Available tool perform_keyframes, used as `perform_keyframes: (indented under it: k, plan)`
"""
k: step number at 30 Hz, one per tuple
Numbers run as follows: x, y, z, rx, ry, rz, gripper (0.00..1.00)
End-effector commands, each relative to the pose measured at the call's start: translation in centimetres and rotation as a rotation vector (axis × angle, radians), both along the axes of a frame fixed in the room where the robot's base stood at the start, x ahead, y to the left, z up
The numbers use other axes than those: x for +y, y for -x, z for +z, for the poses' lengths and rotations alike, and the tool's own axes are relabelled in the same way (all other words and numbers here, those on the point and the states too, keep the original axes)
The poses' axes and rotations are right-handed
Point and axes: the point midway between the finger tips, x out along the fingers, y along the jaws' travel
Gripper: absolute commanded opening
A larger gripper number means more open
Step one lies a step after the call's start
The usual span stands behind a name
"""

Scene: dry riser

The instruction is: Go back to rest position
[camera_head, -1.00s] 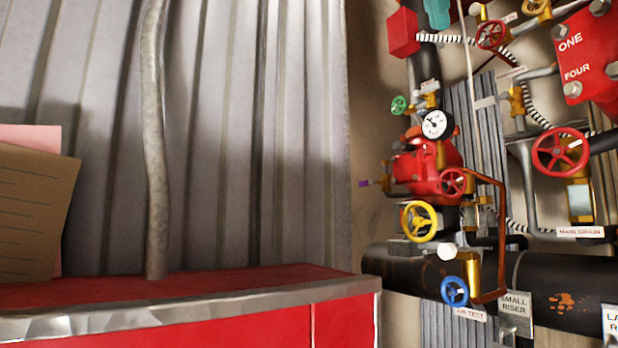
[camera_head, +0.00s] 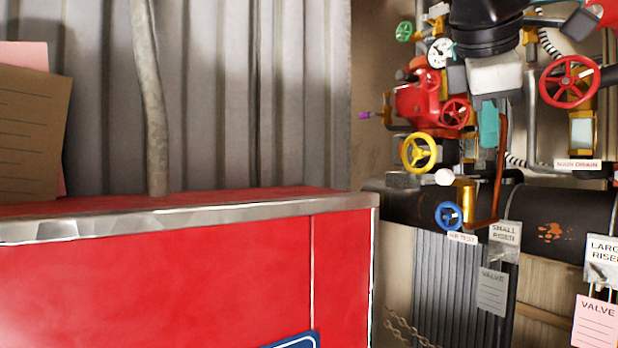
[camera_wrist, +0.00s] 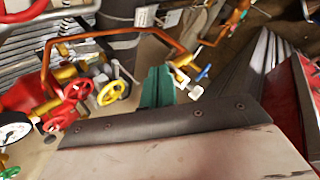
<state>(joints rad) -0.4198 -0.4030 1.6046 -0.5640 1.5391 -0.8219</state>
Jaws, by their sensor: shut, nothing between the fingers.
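My gripper (camera_head: 489,125) hangs in front of the riser pipework in the head view. Its teal fingers point down and are together, with nothing between them. The fingers overlap the picture area just right of the red valve body (camera_head: 418,102) and the yellow handwheel (camera_head: 418,152). In the wrist view my gripper (camera_wrist: 157,87) shows as a closed teal pair in the middle, with the yellow handwheel (camera_wrist: 113,92) to its left. I cannot tell the exact gap between the fingers and the pipes.
A red cabinet (camera_head: 160,275) with a metal edge fills the lower left. A red handwheel (camera_head: 569,82) is at right, above the black pipe (camera_head: 560,215). Hanging tags (camera_head: 492,290) are below. A blue handwheel (camera_head: 448,215) sits low on the pipework.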

Motion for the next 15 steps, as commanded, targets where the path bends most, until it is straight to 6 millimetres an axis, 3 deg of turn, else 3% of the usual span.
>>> perform_keyframes:
  k: [1, 3, 9, 12, 15]
  plan:
    - [-1.2, 1.1, -3.9, 0.026, -0.07, -0.082, 0.0]
    - [-2.0, 2.6, -9.1, 0.054, -0.175, -0.199, 0.0]
    - [-3.6, 8.3, -23.1, 0.126, -0.456, -0.58, 0.0]
    - [-3.7, 11.2, -28.8, 0.152, -0.568, -0.764, 0.0]
    - [-3.6, 13.5, -33.0, 0.171, -0.648, -0.915, 0.0]
